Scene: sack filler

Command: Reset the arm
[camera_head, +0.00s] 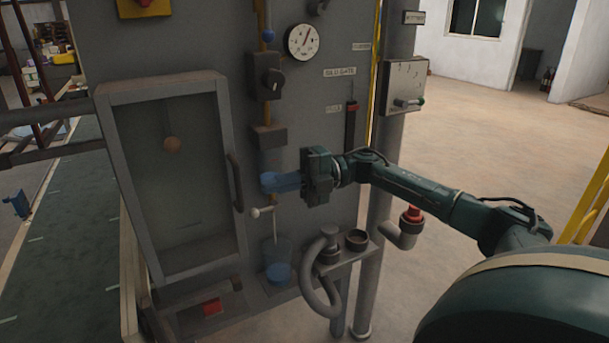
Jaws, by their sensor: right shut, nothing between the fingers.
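My right arm (420,190) reaches in from the right, stretched out to the left across the front of the grey machine panel (330,110). My right gripper (268,182) has blue fingers that are shut with nothing between them. It points left in front of the panel, to the right of the cabinet door handle (235,182). A pale lever with a round knob (258,212) sits just below the fingertips; I cannot tell how close in depth. My left gripper is out of view.
A clear vessel with blue contents (278,268) stands below the lever. A grey hose (315,280) curves beside a small shelf (352,258). A glass-fronted cabinet (105,110) is on the left. A red-topped pipe elbow (410,220) is below my forearm. Open floor lies to the right.

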